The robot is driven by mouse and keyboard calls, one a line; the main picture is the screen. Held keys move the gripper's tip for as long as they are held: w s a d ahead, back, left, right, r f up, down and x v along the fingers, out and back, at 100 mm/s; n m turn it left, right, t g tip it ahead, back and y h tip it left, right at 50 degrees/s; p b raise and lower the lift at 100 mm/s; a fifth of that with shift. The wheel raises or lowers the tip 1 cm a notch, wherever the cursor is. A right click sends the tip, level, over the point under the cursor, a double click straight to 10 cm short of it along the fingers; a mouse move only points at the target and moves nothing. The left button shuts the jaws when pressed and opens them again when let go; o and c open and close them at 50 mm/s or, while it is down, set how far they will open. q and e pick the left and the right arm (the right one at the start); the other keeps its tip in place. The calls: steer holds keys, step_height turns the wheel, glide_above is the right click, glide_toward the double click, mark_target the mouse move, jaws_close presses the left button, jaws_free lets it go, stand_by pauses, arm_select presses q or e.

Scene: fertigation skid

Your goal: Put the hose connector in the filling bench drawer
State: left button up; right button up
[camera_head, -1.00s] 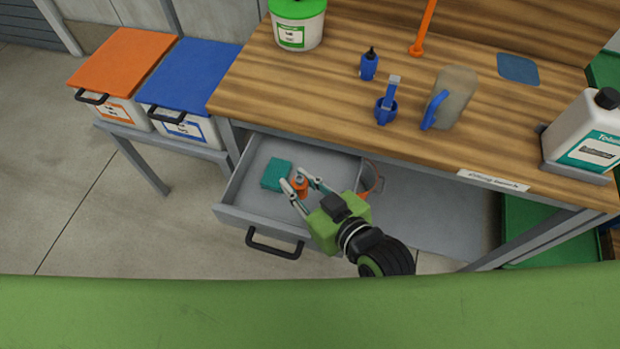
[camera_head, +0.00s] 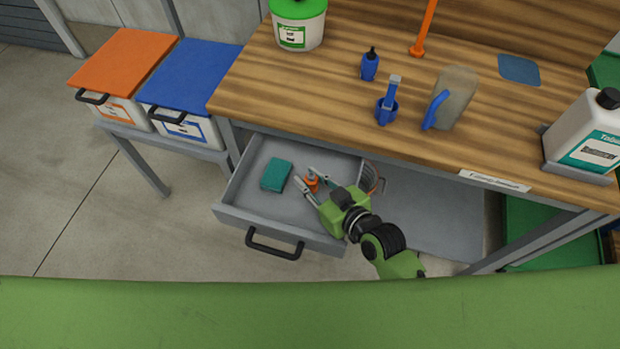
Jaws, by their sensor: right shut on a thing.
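The hose connector (camera_head: 312,182) is a small orange piece between the fingers of my right gripper (camera_head: 310,184). The gripper is shut on it, inside the outline of the open drawer. I cannot tell whether the connector touches the drawer floor. The filling bench drawer (camera_head: 250,211) is grey, pulled out under the bench top, with a black handle at its front. My left gripper is out of view.
A teal block (camera_head: 276,175) lies in the drawer, left of the connector. An orange-edged item (camera_head: 375,185) is partly hidden at the drawer's right side. The wooden bench top (camera_head: 310,85) holds a blue bottle (camera_head: 369,65), a jug (camera_head: 455,95) and a white canister (camera_head: 590,135).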

steer(key=shift+f+b, duration=0.3)
steer(key=shift+f, duration=0.3)
steer(key=o, duration=0.9)
steer(key=shift+r, duration=0.1)
steer(key=shift+r+p, duration=0.3)
steer(key=shift+r, duration=0.1)
steer(key=v, duration=1.2)
steer(key=shift+r, duration=0.1)
